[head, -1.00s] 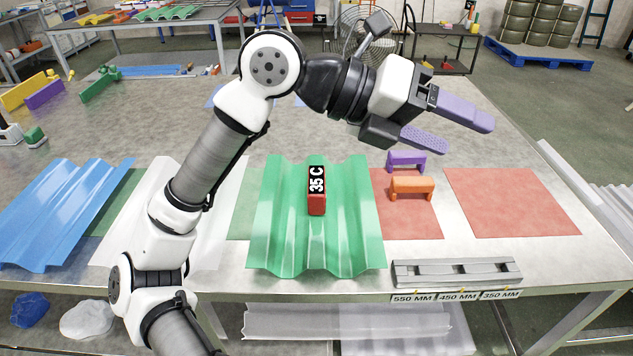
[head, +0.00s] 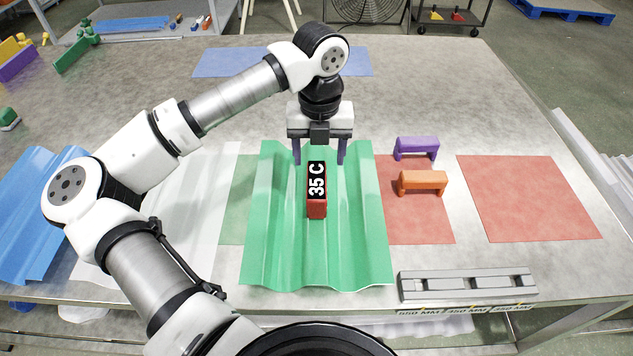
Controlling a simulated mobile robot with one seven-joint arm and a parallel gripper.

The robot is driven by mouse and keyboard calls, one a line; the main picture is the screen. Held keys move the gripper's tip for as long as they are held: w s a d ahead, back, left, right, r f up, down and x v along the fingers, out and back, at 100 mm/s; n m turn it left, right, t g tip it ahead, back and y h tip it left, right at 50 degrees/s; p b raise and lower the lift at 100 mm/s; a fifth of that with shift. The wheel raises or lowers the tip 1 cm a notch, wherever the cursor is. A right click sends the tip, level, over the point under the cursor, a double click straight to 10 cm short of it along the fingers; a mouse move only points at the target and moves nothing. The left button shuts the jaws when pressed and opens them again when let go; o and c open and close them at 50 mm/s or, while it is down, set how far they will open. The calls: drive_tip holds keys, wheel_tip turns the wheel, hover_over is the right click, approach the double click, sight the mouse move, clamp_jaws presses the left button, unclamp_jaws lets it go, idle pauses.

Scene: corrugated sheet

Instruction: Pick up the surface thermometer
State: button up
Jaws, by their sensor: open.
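The surface thermometer (head: 316,207) is a small red block with a black face reading "35 C". It rests on the green corrugated sheet (head: 270,250), near the sheet's middle. My gripper (head: 320,160) points down just behind the thermometer in the picture, over the far part of the green sheet. Its two purple fingers are spread apart, one on each side of the thermometer's far end, with nothing between them that I can see held. I cannot tell the exact height of the fingertips over the sheet.
An orange bracket (head: 423,182) and a purple bracket (head: 416,147) stand to the right by a red mat (head: 528,198). A grey slotted gauge (head: 466,286) lies at the front edge. White (head: 205,200) and blue (head: 38,200) corrugated sheets lie to the left.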

sight(316, 179)
wheel_tip(316, 179, down, 5)
drive_tip(key=shift+r+p, duration=0.1)
drive_tip(key=shift+p, duration=0.25)
drive_tip(key=shift+w+a+f+p, duration=0.15)
drive_tip(key=shift+f+p, duration=0.45)
drive_tip(key=shift+f, duration=0.8)
drive_tip(key=shift+a+f+p, duration=0.1)
drive_tip(key=shift+f+p, duration=0.5)
drive_tip(key=shift+f, duration=0.75)
drive_tip(key=shift+c, duration=0.3)
drive_tip(key=c, duration=1.3)
drive_tip(key=shift+o, duration=0.2)
drive_tip(key=shift+r, duration=0.1)
